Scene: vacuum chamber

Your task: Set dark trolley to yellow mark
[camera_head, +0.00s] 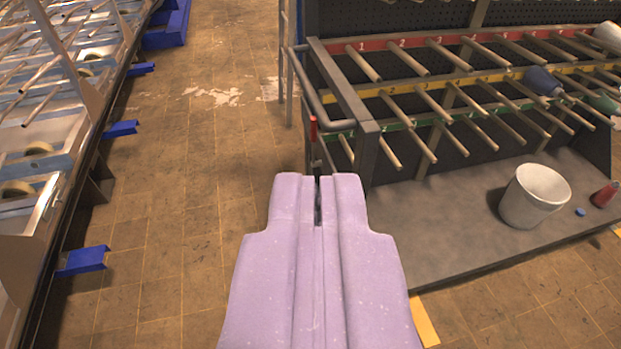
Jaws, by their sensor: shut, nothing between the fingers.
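The dark trolley (372,128) is on the right, a dark grey frame with a bent push handle (319,108) at its left end. Rows of wooden pegs stick out under red, yellow and green numbered strips, above a flat grey base (450,215). Yellow floor marking shows at the base's front left (425,320), and a small piece at the far right edge (617,230). The rest of the marking is hidden. My purple gripper (318,182) is shut and empty, its tips just in front of the handle end; I cannot tell whether they touch it.
A small upright red piece (313,129) is just beyond my tips. A white bucket (534,195), a blue cap (580,212) and a red bottle (604,194) are on the base. Metal racking with blue feet (84,260) lines the left. Tiled floor (185,150) between is clear.

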